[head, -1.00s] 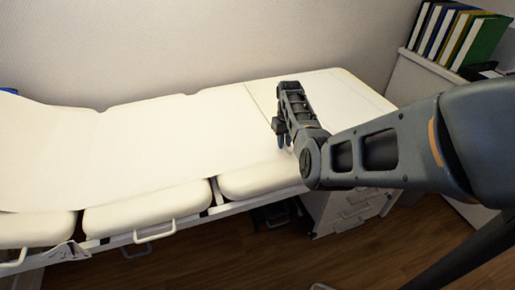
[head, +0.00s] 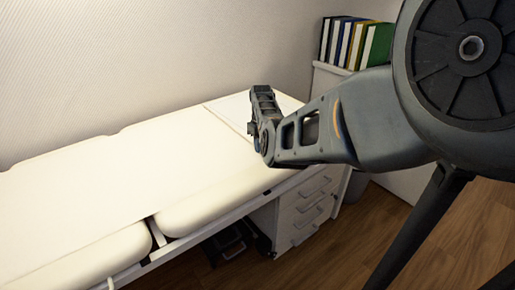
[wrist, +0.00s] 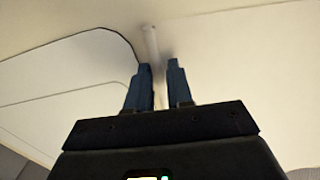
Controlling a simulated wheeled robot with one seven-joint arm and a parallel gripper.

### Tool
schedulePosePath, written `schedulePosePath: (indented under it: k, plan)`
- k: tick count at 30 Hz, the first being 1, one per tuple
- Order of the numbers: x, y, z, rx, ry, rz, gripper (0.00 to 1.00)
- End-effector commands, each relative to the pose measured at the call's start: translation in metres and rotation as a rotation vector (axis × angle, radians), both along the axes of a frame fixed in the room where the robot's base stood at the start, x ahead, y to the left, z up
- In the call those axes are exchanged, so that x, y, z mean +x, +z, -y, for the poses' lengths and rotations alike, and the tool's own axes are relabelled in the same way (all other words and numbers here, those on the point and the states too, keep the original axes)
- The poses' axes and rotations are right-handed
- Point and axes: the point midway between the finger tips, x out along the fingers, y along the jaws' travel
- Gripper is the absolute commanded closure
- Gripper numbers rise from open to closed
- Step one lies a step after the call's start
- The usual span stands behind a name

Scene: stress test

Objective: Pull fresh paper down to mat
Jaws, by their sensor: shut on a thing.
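White paper (head: 120,190) covers the padded couch along its length and ends in a crosswise edge near the right end. A pale, flat mat area (head: 285,106) lies beyond that edge. My gripper (head: 252,130) is low over the couch at the paper's end edge. In the wrist view my gripper (wrist: 159,66) has its two dark blue fingers close together, with a narrow gap. A pale, narrow fold or strip (wrist: 150,42) stands just beyond the fingertips, against the white surface. The grip itself is too small to see clearly; I take the held thing to be the paper.
A white drawer unit (head: 303,212) stands under the couch's right end, with a dark object (head: 230,245) beside it. A row of binders (head: 355,42) stands on a white cabinet at the back right. The wall runs behind the couch. Wooden floor is open at the front right.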

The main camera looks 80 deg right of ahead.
Motion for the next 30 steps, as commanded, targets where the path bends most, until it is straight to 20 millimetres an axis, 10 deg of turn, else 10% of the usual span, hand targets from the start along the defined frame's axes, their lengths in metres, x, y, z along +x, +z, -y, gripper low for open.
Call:
schedulePosePath:
  k: [6,7,14,30]
  plan:
    - [0.001,0.000,0.001,-0.004,0.000,0.002,1.00]
    - [0.001,0.000,0.000,-0.004,0.000,0.002,0.76]
    - [0.001,0.000,0.000,-0.003,0.000,0.001,0.54]
    - [0.001,0.037,0.001,-0.005,0.001,0.002,0.53]
